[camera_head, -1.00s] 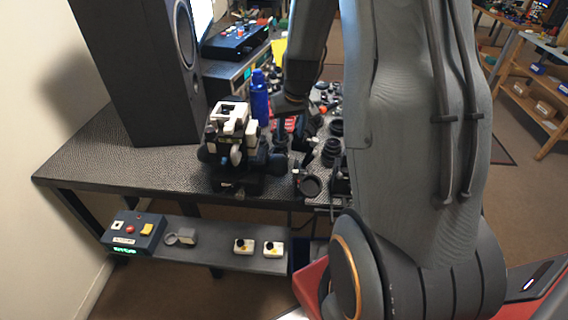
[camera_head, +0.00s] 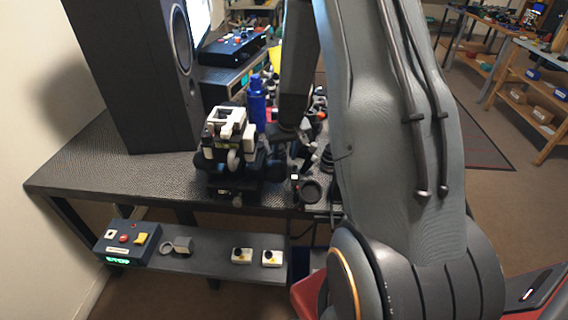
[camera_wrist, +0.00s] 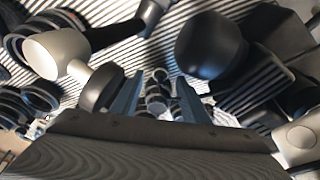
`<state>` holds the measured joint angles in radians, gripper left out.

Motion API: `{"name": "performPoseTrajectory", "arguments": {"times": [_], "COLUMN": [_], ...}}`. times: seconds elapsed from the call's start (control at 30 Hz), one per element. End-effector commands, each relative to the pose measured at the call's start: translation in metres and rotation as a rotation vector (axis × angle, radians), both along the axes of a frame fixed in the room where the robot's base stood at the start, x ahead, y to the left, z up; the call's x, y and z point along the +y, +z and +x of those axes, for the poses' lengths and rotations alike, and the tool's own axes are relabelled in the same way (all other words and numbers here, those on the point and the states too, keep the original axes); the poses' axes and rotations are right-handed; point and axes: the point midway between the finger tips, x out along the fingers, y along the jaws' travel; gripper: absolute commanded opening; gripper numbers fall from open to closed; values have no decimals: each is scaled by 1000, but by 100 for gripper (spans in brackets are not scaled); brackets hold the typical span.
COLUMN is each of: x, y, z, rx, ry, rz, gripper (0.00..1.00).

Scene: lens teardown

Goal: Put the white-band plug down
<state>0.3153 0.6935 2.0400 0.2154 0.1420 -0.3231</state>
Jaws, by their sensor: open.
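My gripper (camera_wrist: 160,98) is open in the wrist view, its two blue-grey fingers apart and pointing away over a striped surface. Small dark cylinders with lighter bands (camera_wrist: 157,97) show in the gap between the fingers. One of them may be the white-band plug, but I cannot tell which, nor whether a finger touches it. In the head view my arm reaches down to the bench (camera_head: 130,172), and the fingertips and the plug cannot be made out there.
Dark rounded parts and a pale cup-shaped part (camera_wrist: 55,52) crowd both sides of my gripper. A black-and-white device (camera_head: 228,135), a blue bottle (camera_head: 257,105) and a tall speaker (camera_head: 135,75) stand on the bench. A lower shelf holds a control box (camera_head: 125,245).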

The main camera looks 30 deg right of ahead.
Motion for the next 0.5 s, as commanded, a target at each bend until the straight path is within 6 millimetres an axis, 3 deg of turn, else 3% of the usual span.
{"name": "performPoseTrajectory", "arguments": {"times": [0.2,0.5], "x": [-1,-1], "y": [-20,-22], "z": [5,6], "rx": [0,0], "ry": [-1,0], "rz": [1,1], "gripper": [41,38]}}
